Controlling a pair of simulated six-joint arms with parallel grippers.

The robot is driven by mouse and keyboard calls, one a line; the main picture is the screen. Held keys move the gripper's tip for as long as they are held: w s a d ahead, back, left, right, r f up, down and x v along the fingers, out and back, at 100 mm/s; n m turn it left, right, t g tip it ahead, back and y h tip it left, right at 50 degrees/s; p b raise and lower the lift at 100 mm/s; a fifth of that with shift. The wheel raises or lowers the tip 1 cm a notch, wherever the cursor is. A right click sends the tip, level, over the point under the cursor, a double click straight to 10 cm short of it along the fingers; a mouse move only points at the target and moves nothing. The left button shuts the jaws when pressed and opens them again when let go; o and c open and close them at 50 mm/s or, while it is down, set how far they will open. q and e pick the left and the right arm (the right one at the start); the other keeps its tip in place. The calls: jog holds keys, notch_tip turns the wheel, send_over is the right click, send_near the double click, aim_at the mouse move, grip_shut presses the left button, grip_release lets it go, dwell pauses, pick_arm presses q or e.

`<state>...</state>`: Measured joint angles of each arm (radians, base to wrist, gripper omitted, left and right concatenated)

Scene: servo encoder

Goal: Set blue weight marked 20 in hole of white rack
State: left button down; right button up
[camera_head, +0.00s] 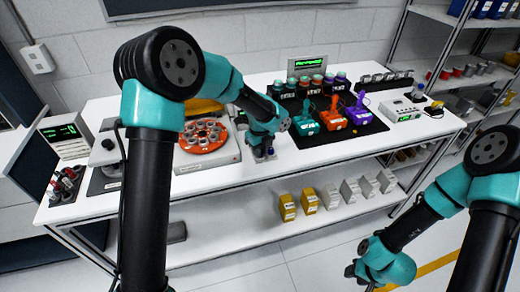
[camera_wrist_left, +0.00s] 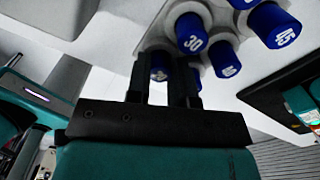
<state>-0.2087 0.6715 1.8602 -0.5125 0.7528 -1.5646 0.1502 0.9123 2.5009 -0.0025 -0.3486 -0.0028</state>
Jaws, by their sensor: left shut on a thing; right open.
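In the left wrist view a white rack (camera_wrist_left: 158,42) holds several blue weights with white numbers. My left gripper (camera_wrist_left: 166,84) is shut on a blue weight (camera_wrist_left: 160,73) at the rack's near edge; its number is partly hidden by the fingers. I cannot tell whether this weight is seated in a hole. A blue weight (camera_wrist_left: 188,34) beside it has a number that looks like 20 or 30. In the head view my left gripper (camera_head: 263,153) is low at the table's front edge, hiding most of the rack. My right gripper (camera_head: 362,274) is open and empty, away from the table.
An orange round tray (camera_head: 203,137) with several cups is left of my left gripper. A black mat (camera_head: 345,134) with teal, orange and purple devices lies to the right.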

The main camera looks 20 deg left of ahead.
pick_arm(q)
jog(key=c, duration=0.9)
grip_release()
jog(key=shift+r, duration=3)
